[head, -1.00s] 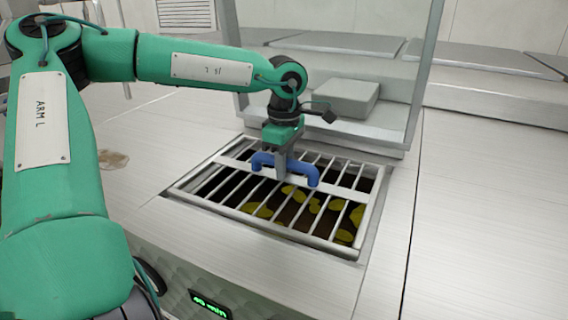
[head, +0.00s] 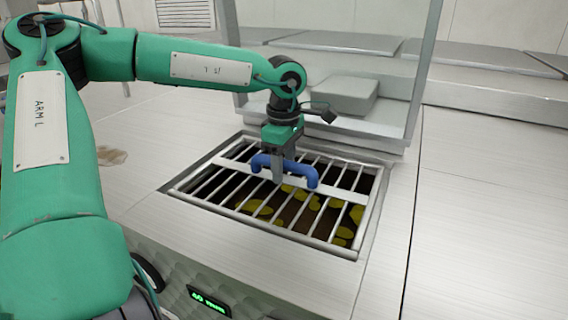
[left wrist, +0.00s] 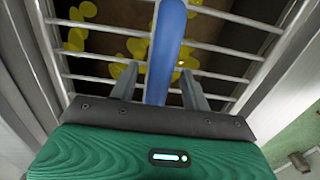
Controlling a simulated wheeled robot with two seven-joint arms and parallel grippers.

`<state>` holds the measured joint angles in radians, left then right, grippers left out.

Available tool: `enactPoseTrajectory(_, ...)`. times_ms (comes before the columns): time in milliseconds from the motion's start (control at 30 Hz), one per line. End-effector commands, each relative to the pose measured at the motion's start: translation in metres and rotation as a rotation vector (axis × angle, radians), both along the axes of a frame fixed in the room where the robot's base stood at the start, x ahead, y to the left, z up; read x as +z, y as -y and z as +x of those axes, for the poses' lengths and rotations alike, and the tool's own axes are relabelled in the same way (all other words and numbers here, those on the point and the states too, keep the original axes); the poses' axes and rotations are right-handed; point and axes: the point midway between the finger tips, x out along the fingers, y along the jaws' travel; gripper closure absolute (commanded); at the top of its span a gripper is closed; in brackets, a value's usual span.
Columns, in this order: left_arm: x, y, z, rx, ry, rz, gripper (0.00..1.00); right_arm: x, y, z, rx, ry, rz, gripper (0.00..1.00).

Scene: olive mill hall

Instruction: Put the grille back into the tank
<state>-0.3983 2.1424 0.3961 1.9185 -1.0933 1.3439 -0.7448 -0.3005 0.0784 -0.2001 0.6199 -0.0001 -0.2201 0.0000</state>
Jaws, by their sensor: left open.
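The grille (head: 232,168) is a frame of pale metal bars with a blue arched handle (head: 302,171) on its wide crossbar. It lies in the tank opening (head: 377,186), appearing roughly level with the rim; I cannot tell whether it is fully seated. My left gripper (head: 278,178) is above the middle of the grille. In the left wrist view its two fingers stand open on either side of the handle (left wrist: 165,50), with gaps beside it. My right gripper is out of view.
Yellow-green pieces (head: 263,209) lie in the dark tank below the bars. A clear upright panel (head: 410,75) stands behind the opening, with a grey block (head: 345,97) behind it. A lit green display (head: 208,300) is on the front. The metal top at right is clear.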

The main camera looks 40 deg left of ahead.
Motion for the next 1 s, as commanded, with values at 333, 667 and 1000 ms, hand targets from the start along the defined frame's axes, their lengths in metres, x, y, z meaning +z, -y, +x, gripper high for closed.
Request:
enactPoseTrajectory(333, 0.036, 0.0, 0.001, 0.001, 0.007, 0.002, 0.52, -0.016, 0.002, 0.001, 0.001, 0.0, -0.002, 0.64)
enactPoseTrajectory(667, 0.11, 0.0, 0.0, 0.002, 0.006, 0.002, 0.52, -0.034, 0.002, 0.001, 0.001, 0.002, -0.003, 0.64)
enactPoseTrajectory(1000, 0.139, 0.001, 0.0, 0.0, 0.002, 0.001, 0.52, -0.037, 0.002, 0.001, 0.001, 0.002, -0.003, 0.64)
